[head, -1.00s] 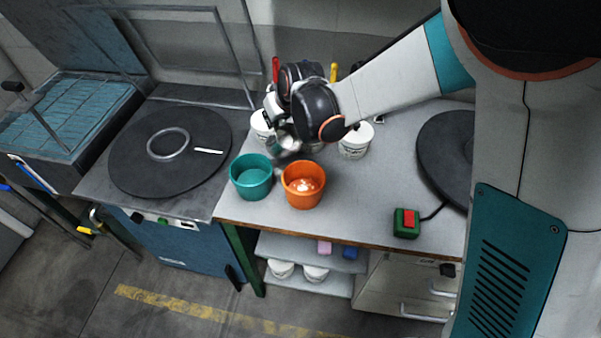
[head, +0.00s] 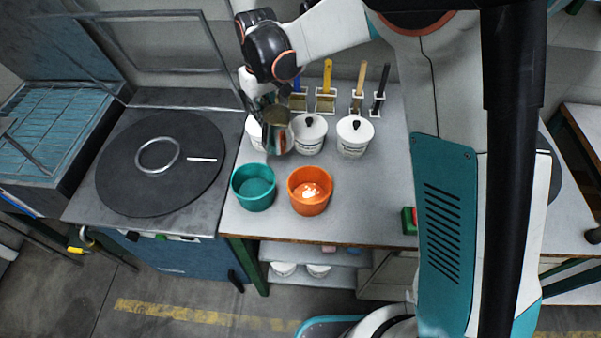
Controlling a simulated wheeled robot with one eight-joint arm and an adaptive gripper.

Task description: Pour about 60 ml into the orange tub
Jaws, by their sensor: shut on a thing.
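The orange tub (head: 298,203) stands on the grey worktop near its front edge, with a bright whitish patch inside at the bottom. A teal tub (head: 253,201) stands just to its left. My gripper (head: 268,101) is shut on a shiny metal cup (head: 279,137), behind the two tubs and clear of them. The cup looks close to upright, with its dark mouth upward. What is inside the cup cannot be made out, and no stream shows. The fingers are small and partly hidden by the wrist.
White lidded pots (head: 354,138) stand behind the tubs, one partly hidden by the cup. Brushes in holders (head: 326,101) line the back. A dark round plate (head: 160,165) lies left. A green box with a red button (head: 408,221) sits right. Worktop right of the orange tub is clear.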

